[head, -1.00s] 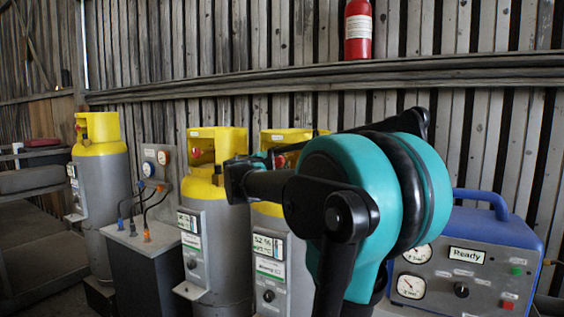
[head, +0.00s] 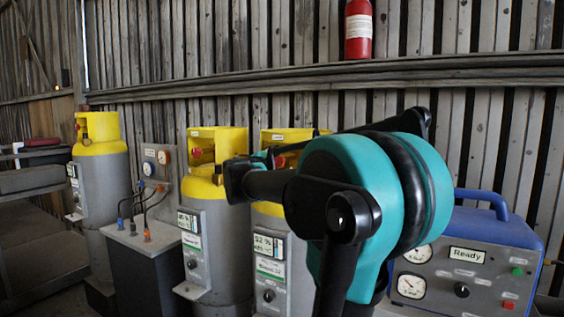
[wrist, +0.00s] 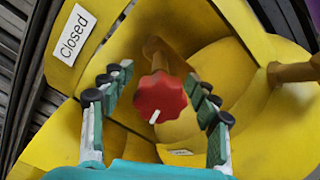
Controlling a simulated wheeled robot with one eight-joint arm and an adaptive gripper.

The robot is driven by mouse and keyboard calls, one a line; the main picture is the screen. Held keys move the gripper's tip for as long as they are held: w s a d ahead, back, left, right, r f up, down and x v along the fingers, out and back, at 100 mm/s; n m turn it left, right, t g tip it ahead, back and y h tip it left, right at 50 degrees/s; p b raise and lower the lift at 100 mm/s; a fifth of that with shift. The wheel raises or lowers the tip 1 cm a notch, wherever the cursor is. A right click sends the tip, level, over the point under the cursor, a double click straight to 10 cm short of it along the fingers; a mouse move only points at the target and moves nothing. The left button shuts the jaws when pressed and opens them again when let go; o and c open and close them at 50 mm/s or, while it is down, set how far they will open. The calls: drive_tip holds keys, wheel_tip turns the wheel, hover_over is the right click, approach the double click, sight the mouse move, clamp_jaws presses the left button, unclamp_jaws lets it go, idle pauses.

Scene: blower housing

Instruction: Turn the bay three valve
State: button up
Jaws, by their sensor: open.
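The red valve knob (wrist: 160,97) has a lobed rim and a white mark pointing down and to the left. It sits on a brass-coloured stem inside a yellow collar (wrist: 255,130). My gripper (wrist: 159,80) is open, with one finger on each side of the knob and visible gaps. A white "Closed" label (wrist: 74,34) is on the collar at upper left; a second small label (wrist: 181,152) is too small to read. In the head view, my arm partly covers the yellow-topped cylinder (head: 272,225), and my gripper cannot be made out clearly.
Another yellow-topped cylinder (head: 222,228) stands just left, and one more (head: 101,186) farther left. A grey box with hoses (head: 150,240) stands between them. A blue machine reading "Ready" (head: 475,225) is at right. A fire extinguisher (head: 358,30) hangs on the plank wall.

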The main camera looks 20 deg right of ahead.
drive_tip(key=v, duration=1.2)
